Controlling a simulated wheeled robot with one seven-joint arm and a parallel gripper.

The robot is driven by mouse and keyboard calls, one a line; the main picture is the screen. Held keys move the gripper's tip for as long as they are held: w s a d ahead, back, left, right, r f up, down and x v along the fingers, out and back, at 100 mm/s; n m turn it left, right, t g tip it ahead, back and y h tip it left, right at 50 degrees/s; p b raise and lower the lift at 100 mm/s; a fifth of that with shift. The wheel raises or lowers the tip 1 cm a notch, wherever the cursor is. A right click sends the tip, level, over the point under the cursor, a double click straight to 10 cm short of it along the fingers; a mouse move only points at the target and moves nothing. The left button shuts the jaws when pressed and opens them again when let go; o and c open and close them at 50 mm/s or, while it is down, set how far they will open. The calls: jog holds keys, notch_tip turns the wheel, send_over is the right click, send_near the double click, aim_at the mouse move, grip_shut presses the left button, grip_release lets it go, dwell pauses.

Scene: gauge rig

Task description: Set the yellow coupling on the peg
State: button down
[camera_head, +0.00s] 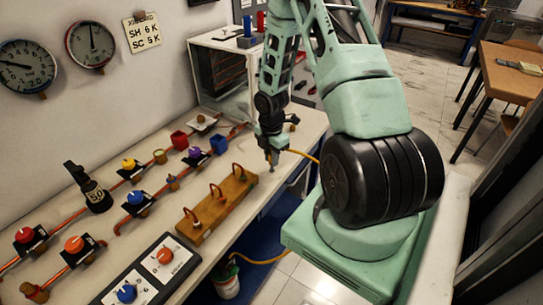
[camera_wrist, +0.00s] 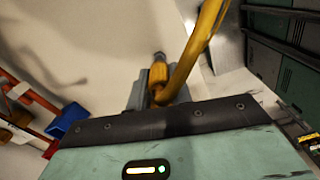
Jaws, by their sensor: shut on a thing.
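The yellow coupling (camera_wrist: 158,73) is between the fingers of my gripper (camera_wrist: 157,95) in the wrist view, with a grey tip at its far end. A thick yellow hose (camera_wrist: 203,35) bends away from it to the upper right. In the head view my gripper (camera_head: 272,160) points down over the bench near its front edge, and the hose (camera_head: 302,154) runs off to the right behind my arm. The coupling is too small to make out there. A small brownish post (camera_head: 293,122) stands on the bench to the right of my gripper; I cannot tell whether it is the peg.
A wooden block (camera_head: 217,205) with copper hooks lies left of my gripper. Pipes with coloured valves, such as a blue knob (camera_head: 136,198), run along the bench. A glass-fronted cabinet (camera_head: 222,70) stands behind. A bucket (camera_head: 227,284) is on the floor.

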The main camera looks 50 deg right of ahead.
jog(key=shift+f+b, duration=0.35)
jog(key=shift+f, duration=0.05)
jog(key=shift+f+b, duration=0.45)
jog(key=shift+f, duration=0.3)
jog(key=shift+f, duration=0.15)
dwell(0.6)
jog(key=c, duration=0.9)
grip_release()
jog(key=shift+o, duration=0.2)
notch_tip(320, 180, up, 17)
jog(key=shift+r, duration=0.2)
jog(key=shift+a, duration=0.1)
